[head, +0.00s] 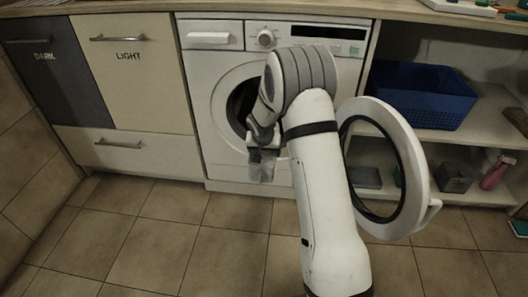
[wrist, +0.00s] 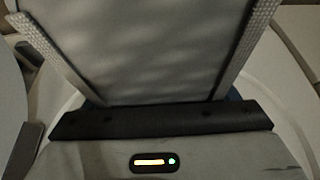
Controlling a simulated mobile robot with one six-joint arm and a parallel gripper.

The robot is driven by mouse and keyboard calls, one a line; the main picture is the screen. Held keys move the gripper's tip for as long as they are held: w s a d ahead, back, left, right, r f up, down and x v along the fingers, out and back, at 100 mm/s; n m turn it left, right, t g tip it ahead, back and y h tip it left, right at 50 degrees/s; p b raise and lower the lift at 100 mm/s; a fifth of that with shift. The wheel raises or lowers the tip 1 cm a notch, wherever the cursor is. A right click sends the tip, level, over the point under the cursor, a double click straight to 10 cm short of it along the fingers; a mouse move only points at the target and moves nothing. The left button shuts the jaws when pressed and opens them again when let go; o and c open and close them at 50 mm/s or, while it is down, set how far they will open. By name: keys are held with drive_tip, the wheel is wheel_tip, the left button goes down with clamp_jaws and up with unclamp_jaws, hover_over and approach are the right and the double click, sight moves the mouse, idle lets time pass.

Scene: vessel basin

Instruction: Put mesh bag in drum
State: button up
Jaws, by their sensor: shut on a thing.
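The washing machine (head: 225,65) stands in the middle of the head view. Its drum opening (head: 238,106) shows as a dark round hole, partly hidden behind my arm. My gripper (head: 262,150) is in front of the lower right of the opening, outside it. It is shut on the mesh bag (head: 261,168), a pale grey, see-through thing hanging below the jaws.
The round washer door (head: 421,160) stands open to the right of my arm. Shelves on the right hold a blue basket (head: 420,95), a grey box (head: 456,177) and a pink spray bottle (head: 495,173). Closed DARK and LIGHT cabinets are left. The tiled floor (head: 150,235) front left is clear.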

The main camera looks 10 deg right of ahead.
drive_tip(key=w, duration=0.2)
drive_tip(key=w+d+p, duration=0.1)
drive_tip(key=w, duration=0.1)
drive_tip(key=w+d+p, duration=0.1)
drive_tip(key=shift+w, duration=0.4)
drive_tip(key=shift+w+d+p, duration=0.25)
drive_tip(key=shift+w+d, duration=0.25)
drive_tip(key=shift+w, duration=1.1)
drive_tip(key=shift+w+d+p, duration=0.2)
drive_tip(key=shift+w+d, duration=0.3)
drive_tip(key=shift+w, duration=1.05)
drive_tip(key=shift+w+d+p, duration=0.25)
drive_tip(key=shift+w+d, duration=0.25)
drive_tip(key=shift+w, duration=1.1)
